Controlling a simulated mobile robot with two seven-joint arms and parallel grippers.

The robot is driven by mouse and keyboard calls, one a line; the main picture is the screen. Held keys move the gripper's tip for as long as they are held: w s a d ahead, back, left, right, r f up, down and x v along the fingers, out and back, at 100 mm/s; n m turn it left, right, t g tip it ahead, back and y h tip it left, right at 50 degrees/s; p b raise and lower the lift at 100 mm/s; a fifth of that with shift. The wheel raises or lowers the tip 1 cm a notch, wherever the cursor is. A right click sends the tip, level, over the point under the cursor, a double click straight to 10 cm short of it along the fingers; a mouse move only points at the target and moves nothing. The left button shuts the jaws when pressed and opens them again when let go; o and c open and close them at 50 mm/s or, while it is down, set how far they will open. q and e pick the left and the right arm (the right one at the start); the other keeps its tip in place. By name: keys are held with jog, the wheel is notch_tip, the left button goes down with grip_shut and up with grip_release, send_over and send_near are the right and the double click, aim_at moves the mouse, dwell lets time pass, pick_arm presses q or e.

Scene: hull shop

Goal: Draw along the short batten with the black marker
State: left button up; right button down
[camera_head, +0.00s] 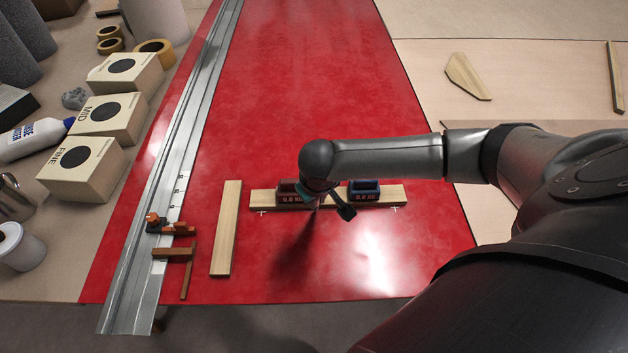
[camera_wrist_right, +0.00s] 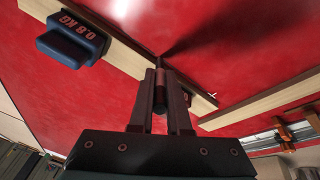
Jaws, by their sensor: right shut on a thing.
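A pale wooden batten (camera_head: 334,196) lies crosswise on the red sheet, with a dark red weight (camera_head: 290,191) and a blue weight (camera_head: 364,190) on it. My right gripper (camera_head: 320,203) is over the near edge of this batten, between the weights. In the wrist view my right gripper (camera_wrist_right: 161,80) is shut on a dark marker (camera_wrist_right: 160,96). The marker's tip is close to the batten's edge; I cannot tell whether it touches the sheet. The blue weight (camera_wrist_right: 72,38) shows there too. No drawn line can be made out. My left gripper is not in view.
A second batten (camera_head: 226,228) lies lengthwise on the red sheet (camera_head: 310,80), left of the crosswise one. A long metal rail (camera_head: 190,130) with an orange clamp (camera_head: 172,252) runs along the left. White crosses (camera_head: 262,212) mark the sheet. Boxes (camera_head: 84,165) stand further left.

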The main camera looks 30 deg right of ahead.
jog(key=shift+s+d+p, duration=0.3)
jog(key=shift+d+p, duration=0.2)
jog(key=shift+d, duration=0.1)
jog(key=shift+s+d+p, duration=0.3)
jog(key=shift+d+p, duration=0.15)
jog(key=shift+s+d, duration=0.1)
jog(key=shift+d, duration=0.1)
jog(key=shift+s+d+f+p, duration=0.1)
jog(key=shift+s+d+p, duration=0.35)
jog(key=shift+d+p, duration=0.2)
jog(key=shift+s+d, duration=0.1)
jog(key=shift+s+d+p, duration=0.4)
jog(key=shift+d+p, duration=0.2)
